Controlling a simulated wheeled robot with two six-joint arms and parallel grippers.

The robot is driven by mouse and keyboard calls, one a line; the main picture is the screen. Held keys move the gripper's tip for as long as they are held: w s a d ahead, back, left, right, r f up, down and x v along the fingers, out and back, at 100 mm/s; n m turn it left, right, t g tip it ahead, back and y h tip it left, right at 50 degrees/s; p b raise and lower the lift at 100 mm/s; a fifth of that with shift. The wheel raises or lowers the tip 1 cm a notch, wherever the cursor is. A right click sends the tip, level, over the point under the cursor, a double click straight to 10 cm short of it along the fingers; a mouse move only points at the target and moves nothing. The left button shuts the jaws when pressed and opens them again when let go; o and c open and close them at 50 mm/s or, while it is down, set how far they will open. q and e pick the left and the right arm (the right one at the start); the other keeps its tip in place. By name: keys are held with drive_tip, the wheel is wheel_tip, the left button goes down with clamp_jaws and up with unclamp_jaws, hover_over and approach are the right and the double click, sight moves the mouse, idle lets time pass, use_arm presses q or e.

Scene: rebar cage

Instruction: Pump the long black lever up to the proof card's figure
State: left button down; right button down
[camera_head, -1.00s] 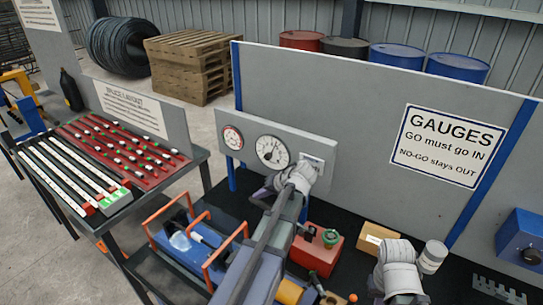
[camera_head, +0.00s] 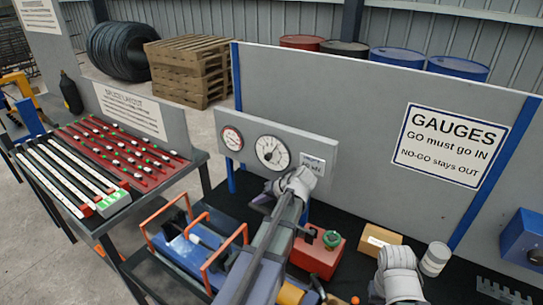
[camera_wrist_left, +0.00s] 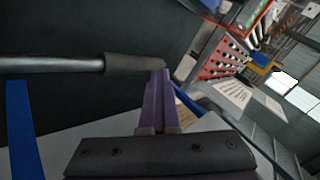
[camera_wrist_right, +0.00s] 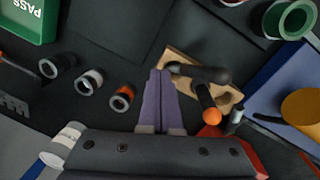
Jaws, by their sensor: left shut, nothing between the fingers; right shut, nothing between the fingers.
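The long black lever (camera_wrist_left: 135,63) shows in the left wrist view as a rod with a thicker black grip. My left gripper (camera_wrist_left: 158,74) is shut and empty, its purple fingertips at the grip's end; I cannot tell whether they touch. In the head view my left arm and white wrist stand in front of the gauge panel. The large dial (camera_head: 272,152) is clear, but its reading is too small to tell. My right gripper (camera_wrist_right: 159,75) is shut and empty above the bench.
A cardboard-coloured block (camera_head: 376,240) and a white cylinder (camera_head: 434,259) are near my right wrist. An orange knob (camera_wrist_right: 210,115) and several rings lie under the right gripper.

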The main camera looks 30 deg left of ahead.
use_arm(q)
drive_tip(key=shift+f, duration=0.1)
use_arm(e)
drive_tip(key=shift+f, duration=0.1)
